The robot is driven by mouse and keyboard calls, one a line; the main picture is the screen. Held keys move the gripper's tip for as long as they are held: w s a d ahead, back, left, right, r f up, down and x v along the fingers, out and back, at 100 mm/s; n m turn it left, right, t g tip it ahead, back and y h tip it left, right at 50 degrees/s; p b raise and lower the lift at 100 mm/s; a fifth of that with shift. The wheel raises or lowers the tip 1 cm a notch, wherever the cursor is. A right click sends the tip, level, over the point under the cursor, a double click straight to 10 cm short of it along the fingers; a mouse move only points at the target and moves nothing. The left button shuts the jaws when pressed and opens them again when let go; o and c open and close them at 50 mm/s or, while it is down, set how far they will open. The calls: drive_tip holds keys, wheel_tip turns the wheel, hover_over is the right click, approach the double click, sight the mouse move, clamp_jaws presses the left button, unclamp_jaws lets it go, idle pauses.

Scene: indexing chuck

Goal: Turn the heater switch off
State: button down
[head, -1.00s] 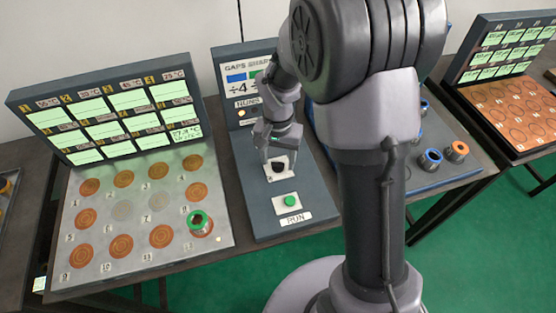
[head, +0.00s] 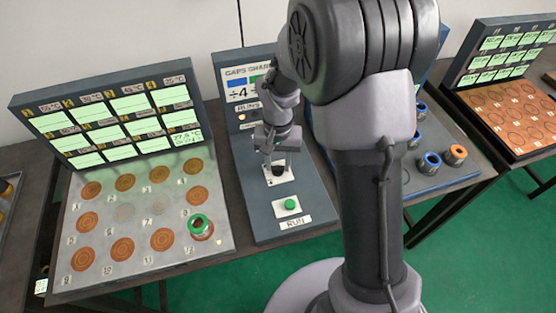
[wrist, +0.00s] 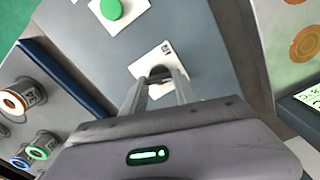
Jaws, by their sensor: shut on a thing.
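A small dark knob (head: 279,173) sits on a white plate (head: 290,180) in the middle of the grey console (head: 262,205). It is the only switch-like knob I see, but its label is too small to read. My gripper (head: 278,166) points down at this knob, and its fingers are shut on it. In the wrist view the fingertips (wrist: 158,76) meet at the white plate (wrist: 145,62), and the dark knob shows between them, mostly hidden.
A green RUN button (head: 291,205) is nearer the front of the console. To the left is a plate (head: 140,240) of round pads with a green-topped cup (head: 200,227). Blue and orange rings stand right of my arm.

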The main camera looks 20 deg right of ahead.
drive_tip(key=n+p, duration=0.2)
drive_tip(key=n, duration=0.3)
drive_tip(key=shift+r, duration=0.1)
drive_tip(key=shift+n+p, duration=0.85)
drive_tip(key=shift+n, duration=1.55)
drive_tip(key=c, duration=1)
unclamp_jaws()
drive_tip(key=shift+o, duration=0.2)
wheel_tip(320, 180, up, 17)
drive_tip(key=p, duration=0.5)
